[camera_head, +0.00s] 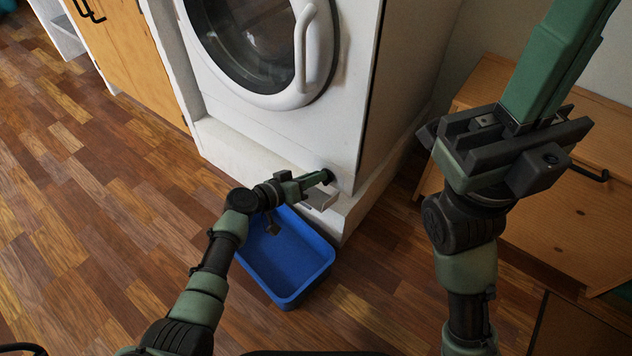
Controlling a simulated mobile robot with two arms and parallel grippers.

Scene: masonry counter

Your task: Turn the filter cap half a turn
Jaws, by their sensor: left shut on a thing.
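The filter cap (328,177) is a small dark round part low on the right of the white washing machine's (350,110) front. My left gripper (318,180) reaches it from the left, and its fingertips are shut on the cap. The fingers hide most of the cap, so its turn angle cannot be read. My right gripper (553,65) is raised at the right, away from the machine, its fingers together with no gap and nothing seen between them. Its fingertips run up to the top edge of the picture.
A small pale flap (321,199) juts out just below the cap. A blue tray (318,268) lies on the wooden floor beneath my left gripper. A wooden drawer unit (560,225) stands at the right. The floor at the left is clear.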

